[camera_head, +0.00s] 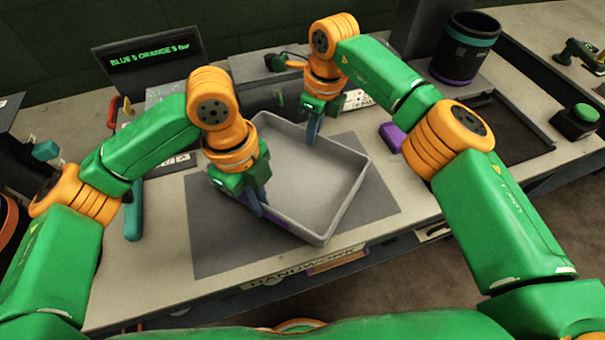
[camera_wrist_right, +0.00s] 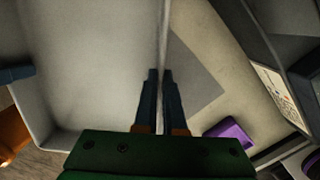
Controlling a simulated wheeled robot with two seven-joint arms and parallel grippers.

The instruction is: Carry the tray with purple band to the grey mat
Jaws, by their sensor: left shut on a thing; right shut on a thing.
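The light grey tray (camera_head: 310,180) is empty and sits turned at an angle over the grey mat (camera_head: 215,235). A bit of its purple band (camera_head: 280,226) shows on its near left side. I cannot tell whether the tray touches the mat or is held just above it. My left gripper (camera_head: 254,203) is shut on the tray's left wall. My right gripper (camera_head: 313,132) is shut on the tray's far right wall. In the right wrist view, its fingers (camera_wrist_right: 161,100) straddle the wall of the tray (camera_wrist_right: 95,70), with the mat (camera_wrist_right: 195,85) outside it.
A purple block (camera_head: 391,136) lies right of the mat. A dark bin with teal and purple bands (camera_head: 465,48) stands at the back right, near a dark flat tray (camera_head: 510,125). A green button box (camera_head: 577,120) is further right. A teal-handled tool (camera_head: 133,215) lies left of the mat.

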